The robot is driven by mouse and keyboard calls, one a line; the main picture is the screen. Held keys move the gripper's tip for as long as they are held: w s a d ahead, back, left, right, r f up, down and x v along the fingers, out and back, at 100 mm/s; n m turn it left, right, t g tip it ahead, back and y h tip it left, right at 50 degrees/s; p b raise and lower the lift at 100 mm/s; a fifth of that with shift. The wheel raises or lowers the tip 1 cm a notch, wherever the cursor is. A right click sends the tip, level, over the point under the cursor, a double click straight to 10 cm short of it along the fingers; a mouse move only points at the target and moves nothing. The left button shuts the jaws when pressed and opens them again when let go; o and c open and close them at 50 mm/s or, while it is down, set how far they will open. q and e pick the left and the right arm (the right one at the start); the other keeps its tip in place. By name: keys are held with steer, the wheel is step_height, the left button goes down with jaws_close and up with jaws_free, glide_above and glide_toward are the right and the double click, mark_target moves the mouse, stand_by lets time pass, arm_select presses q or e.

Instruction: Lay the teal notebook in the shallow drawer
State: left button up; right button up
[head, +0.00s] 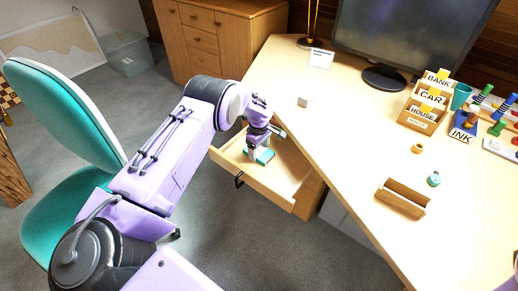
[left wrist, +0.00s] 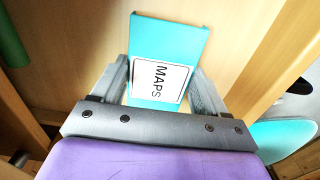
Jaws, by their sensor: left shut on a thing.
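The teal notebook (left wrist: 168,40) has a white label reading MAPS and sits between the fingers of my left gripper (left wrist: 165,85), which is shut on it. In the head view the notebook (head: 263,156) shows as a small teal patch under my left gripper (head: 259,150). The shallow drawer (head: 289,199) is pulled out from the desk, and the gripper with the notebook is over its inside. I cannot tell whether the notebook touches the drawer floor. My right gripper is not in view.
The desk (head: 340,125) holds a small white cube (head: 304,100), a wooden letter rack (head: 425,105), an open wooden tray (head: 402,197) and a monitor (head: 410,35). A teal chair (head: 60,110) stands left of my arm. A green object (left wrist: 12,40) shows at the left wrist view's edge.

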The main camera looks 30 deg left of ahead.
arm_select(q)
steer(key=shift+f, duration=0.15)
steer(key=o, duration=1.1)
step_height(320, 180, up, 11)
steer(key=shift+f, duration=0.2)
